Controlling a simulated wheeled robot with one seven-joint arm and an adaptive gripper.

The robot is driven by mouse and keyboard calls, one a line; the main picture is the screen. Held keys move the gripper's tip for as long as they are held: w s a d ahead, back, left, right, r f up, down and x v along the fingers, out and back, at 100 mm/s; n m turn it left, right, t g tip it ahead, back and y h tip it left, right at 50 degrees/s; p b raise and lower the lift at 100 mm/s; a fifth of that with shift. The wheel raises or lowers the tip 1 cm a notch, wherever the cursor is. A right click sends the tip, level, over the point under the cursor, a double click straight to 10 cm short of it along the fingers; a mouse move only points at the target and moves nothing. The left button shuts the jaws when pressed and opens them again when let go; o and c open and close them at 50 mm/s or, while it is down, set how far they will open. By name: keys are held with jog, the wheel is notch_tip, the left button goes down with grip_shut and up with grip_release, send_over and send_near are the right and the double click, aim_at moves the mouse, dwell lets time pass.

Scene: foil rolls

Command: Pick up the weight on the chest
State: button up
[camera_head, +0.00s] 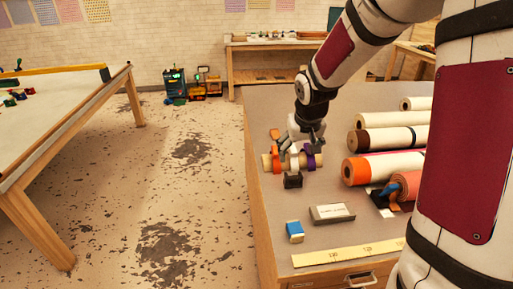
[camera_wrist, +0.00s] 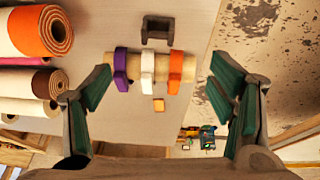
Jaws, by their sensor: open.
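The grey-topped wooden chest (camera_head: 272,108) stands at the right in the head view. A dark block (camera_head: 292,181) sits on it near a beige tube; in the wrist view it looks like a notched dark piece (camera_wrist: 157,28). A flat grey slab with a white label (camera_head: 332,213) lies closer to the front. I cannot tell for certain which is the weight. My gripper (camera_head: 305,143) is open and empty above the tube with its rings; in the wrist view its fingers (camera_wrist: 164,76) are spread either side of them.
The tube carries purple (camera_wrist: 121,70), white (camera_wrist: 147,68) and orange (camera_wrist: 175,72) rings. Several large rolls (camera_head: 385,168) lie to the right. A blue box (camera_head: 295,231) and a yellow ruler (camera_head: 345,253) lie near the chest's front. Floor left of the chest is clear.

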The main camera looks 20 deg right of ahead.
aim_at(293, 176)
jog(key=shift+y, duration=0.3)
jog(key=x, duration=0.4)
jog(key=d+x, duration=0.1)
jog(key=x, duration=0.3)
jog(key=d+p+x, duration=0.1)
jog(key=x, duration=0.3)
jog(key=shift+w+f, duration=0.1)
jog(key=shift+w, duration=0.15)
jog(key=shift+a+p+x, duration=0.1)
jog(key=shift+p+x, duration=0.2)
jog(key=shift+x, duration=1.1)
jog(key=shift+a+p+x, duration=0.15)
jog(key=shift+p+x, duration=0.15)
jog(key=shift+x, duration=1.05)
jog(key=shift+s, duration=0.1)
jog(key=c, duration=1.7)
jog(key=shift+c, duration=0.5)
